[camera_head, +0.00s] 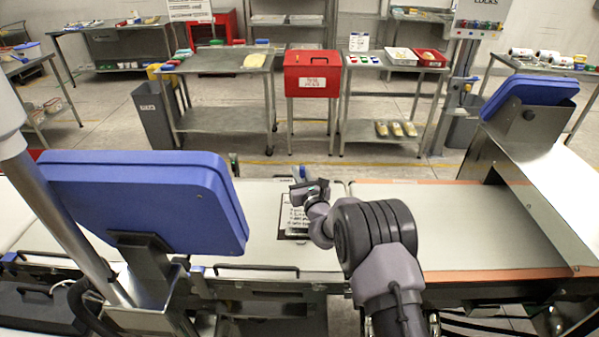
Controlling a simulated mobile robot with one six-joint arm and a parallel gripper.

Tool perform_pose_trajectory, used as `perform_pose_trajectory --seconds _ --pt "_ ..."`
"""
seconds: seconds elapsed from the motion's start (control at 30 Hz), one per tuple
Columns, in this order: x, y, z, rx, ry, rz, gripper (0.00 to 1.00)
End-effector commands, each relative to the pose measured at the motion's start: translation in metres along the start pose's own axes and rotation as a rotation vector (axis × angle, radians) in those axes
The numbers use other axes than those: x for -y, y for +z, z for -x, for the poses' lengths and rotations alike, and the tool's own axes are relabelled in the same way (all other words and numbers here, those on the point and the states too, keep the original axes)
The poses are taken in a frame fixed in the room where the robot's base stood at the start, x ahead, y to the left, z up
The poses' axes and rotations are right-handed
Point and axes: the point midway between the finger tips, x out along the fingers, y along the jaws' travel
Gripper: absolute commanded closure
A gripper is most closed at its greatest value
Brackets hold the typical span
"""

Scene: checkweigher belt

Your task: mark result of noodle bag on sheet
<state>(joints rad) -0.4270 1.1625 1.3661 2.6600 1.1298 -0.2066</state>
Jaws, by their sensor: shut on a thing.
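The sheet (293,218) is white with dark printed lines and lies on a dark board at the middle of the checkweigher. My gripper (303,189) is over the far edge of the sheet, with my arm reaching in from the lower right. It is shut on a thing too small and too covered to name. Whether that thing touches the sheet I cannot tell, and no mark can be read. I cannot make out a noodle bag for certain; a pale yellowish bag (226,61) lies on the back left table.
Pale belt (450,225) runs clear to the right. A blue-backed screen (140,195) stands close at left, another (530,90) at right. Behind are a red box (313,70), a grey bin (155,118) and a table with trays (401,56). Several packs (396,129) lie on its lower shelf.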

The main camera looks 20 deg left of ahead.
Motion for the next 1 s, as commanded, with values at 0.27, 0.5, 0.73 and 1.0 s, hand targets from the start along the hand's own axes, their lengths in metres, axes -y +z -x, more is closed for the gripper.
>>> perform_pose_trajectory --seconds 0.27,0.5,0.73,1.0 --pt "0.000 -0.001 0.000 0.000 0.000 0.000 1.00" --pt "0.000 -0.004 0.000 0.000 0.000 0.000 1.00" --pt "0.000 -0.007 0.000 0.000 0.000 0.000 1.00" --pt "0.000 -0.010 0.000 0.000 0.000 0.000 1.00"
